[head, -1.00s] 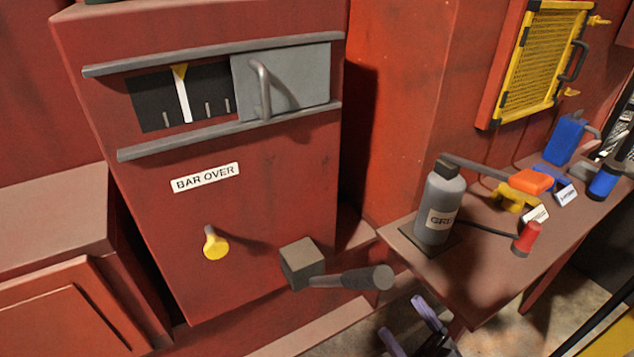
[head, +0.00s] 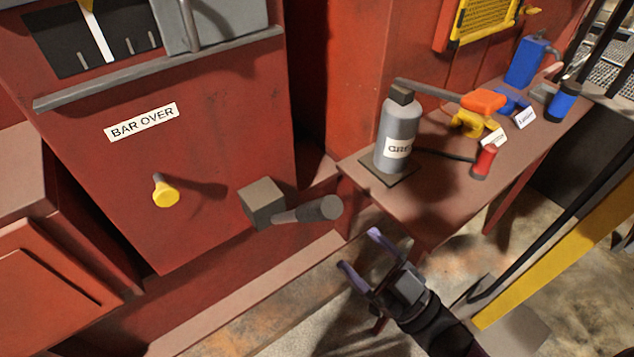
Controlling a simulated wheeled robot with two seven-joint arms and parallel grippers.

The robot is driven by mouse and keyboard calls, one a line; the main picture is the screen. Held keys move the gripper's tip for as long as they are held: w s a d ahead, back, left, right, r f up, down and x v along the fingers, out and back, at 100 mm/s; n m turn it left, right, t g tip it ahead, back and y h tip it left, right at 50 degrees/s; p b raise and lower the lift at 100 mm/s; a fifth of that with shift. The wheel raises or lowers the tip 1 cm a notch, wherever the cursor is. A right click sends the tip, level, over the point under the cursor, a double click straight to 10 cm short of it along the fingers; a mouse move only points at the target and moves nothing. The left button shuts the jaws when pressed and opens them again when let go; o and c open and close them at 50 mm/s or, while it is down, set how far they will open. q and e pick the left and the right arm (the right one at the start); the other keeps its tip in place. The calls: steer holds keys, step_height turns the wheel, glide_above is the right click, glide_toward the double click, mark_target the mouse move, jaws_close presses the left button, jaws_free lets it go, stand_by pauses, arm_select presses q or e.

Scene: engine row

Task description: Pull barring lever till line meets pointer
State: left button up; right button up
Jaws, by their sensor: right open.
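The barring lever (head: 308,211) is a dark grey handle sticking out to the right of a square grey block (head: 262,203), low on the red cabinet. A white line (head: 98,32) shows in the dark window (head: 62,48) at the top left. A grey sliding cover (head: 228,22) with a handle sits to the right of the window. My right gripper (head: 359,254) is open and empty, below and to the right of the lever's end, not touching it. My left gripper is not in view.
A yellow knob (head: 166,193) sticks out left of the lever under the BAR OVER label (head: 142,122). A shelf (head: 440,200) on the right holds a grey grease bottle (head: 396,133), a red-handled tool (head: 484,162) and blue items. Open floor lies below the shelf.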

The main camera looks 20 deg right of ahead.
mark_target(318, 212)
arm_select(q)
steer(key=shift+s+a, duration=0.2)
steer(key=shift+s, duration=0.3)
arm_select(e)
steer(key=x, duration=0.9)
steer(key=shift+a+r, duration=0.1)
steer(key=shift+a, duration=0.3)
jaws_close()
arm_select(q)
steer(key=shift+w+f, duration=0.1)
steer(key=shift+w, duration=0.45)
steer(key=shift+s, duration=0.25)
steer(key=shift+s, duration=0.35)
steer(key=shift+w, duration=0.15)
